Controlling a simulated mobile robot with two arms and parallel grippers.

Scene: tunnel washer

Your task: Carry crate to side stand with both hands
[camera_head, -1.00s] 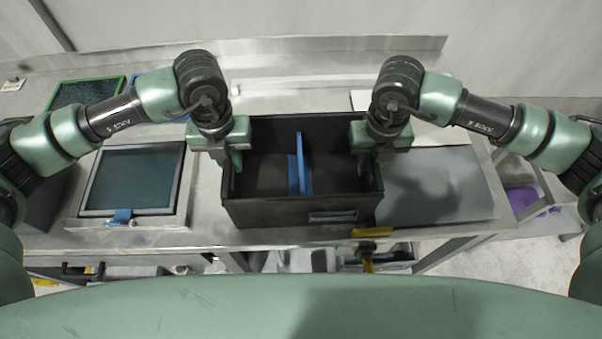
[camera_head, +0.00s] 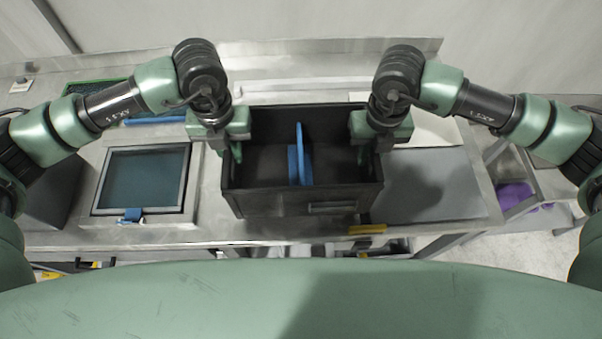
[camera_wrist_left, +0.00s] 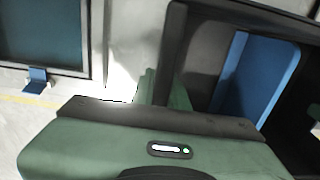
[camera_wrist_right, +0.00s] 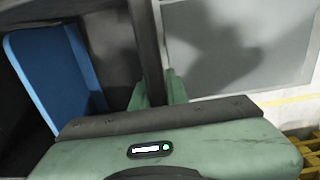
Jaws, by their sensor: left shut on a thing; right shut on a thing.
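The black crate (camera_head: 262,203) is in the middle of the head view, held between my two grippers, with a blue divider (camera_head: 301,155) standing inside it. My left gripper (camera_head: 234,151) is shut on the crate's left wall; the left wrist view shows its green fingers (camera_wrist_left: 165,90) at the wall beside the blue divider. My right gripper (camera_head: 364,153) is shut on the crate's right wall; its fingers (camera_wrist_right: 157,92) straddle that wall in the right wrist view. The crate looks roughly level. Its underside is hidden, so its height above the counter is hard to tell.
A steel counter (camera_head: 215,228) runs beneath. A framed dark panel with a blue latch (camera_head: 142,180) lies left of the crate. A grey mat (camera_head: 450,190) lies to the right, with crate shadow on it. A yellow piece (camera_head: 367,229) sits at the front edge. Purple items (camera_head: 514,195) show lower right.

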